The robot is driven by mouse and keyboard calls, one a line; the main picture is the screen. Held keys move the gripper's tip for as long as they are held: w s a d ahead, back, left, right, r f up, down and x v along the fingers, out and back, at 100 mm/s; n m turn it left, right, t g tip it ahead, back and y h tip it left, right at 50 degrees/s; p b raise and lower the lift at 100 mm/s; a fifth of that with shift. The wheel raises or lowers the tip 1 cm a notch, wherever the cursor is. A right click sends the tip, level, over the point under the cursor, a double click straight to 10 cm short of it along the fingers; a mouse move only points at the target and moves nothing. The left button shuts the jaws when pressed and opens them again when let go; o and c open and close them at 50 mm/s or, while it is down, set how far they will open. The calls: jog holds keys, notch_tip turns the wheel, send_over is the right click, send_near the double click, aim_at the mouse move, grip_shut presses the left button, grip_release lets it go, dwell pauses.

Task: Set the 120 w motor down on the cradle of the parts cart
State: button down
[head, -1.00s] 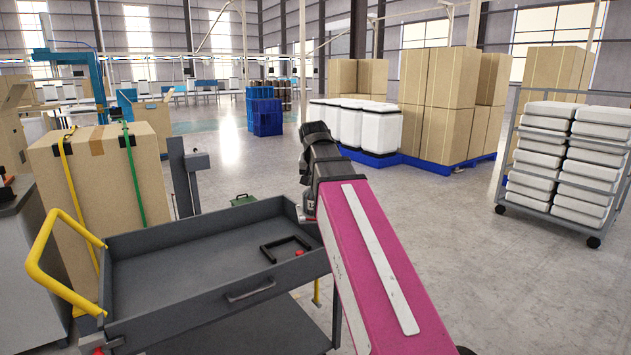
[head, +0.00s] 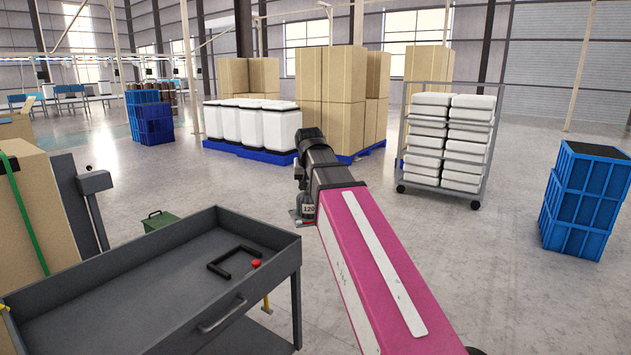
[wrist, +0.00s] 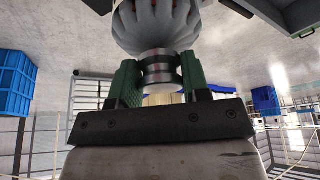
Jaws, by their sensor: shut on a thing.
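The 120 w motor (head: 308,209) hangs below the end of my arm in the head view, with "120" on its side. In the wrist view its grey finned body (wrist: 155,22) is at the top. The green fingers of my gripper (wrist: 159,75) are shut on its metal neck. In the head view the motor is just right of the far right corner of the parts cart (head: 250,292). The cradle, a black open frame (head: 223,257), lies on the cart's grey tray, left of and apart from the motor. My gripper's fingers are hidden in the head view.
A small red object (head: 256,263) is by the cradle. A green box (head: 160,221) stands on the floor behind the cart. A large carton (head: 40,215) is at left. A rack of white bins (head: 455,145) and blue crates (head: 585,200) stand at right. Floor between is clear.

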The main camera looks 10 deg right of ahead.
jog(key=w+a+f+n+y, duration=0.1)
jog(key=a+f, duration=0.3)
jog(key=a, duration=0.5)
jog(key=w+a+f+n+y, duration=0.1)
jog(key=a+f+n, duration=0.3)
jog(key=a, duration=0.5)
jog(key=w+a+f+n+y, duration=0.1)
jog(key=w+a+f+n, duration=0.1)
jog(key=a, duration=0.7)
notch_tip(320, 180, down, 2)
jog(key=shift+w+f+n+g, duration=0.2)
jog(key=shift+w+n+g, duration=0.15)
jog(key=shift+w, duration=0.4)
jog(key=shift+f, duration=0.3)
notch_tip(320, 180, down, 8)
jog(key=shift+r, duration=0.2)
jog(key=shift+f, duration=0.2)
dwell(0.5)
jog(key=c, duration=0.5)
grip_release()
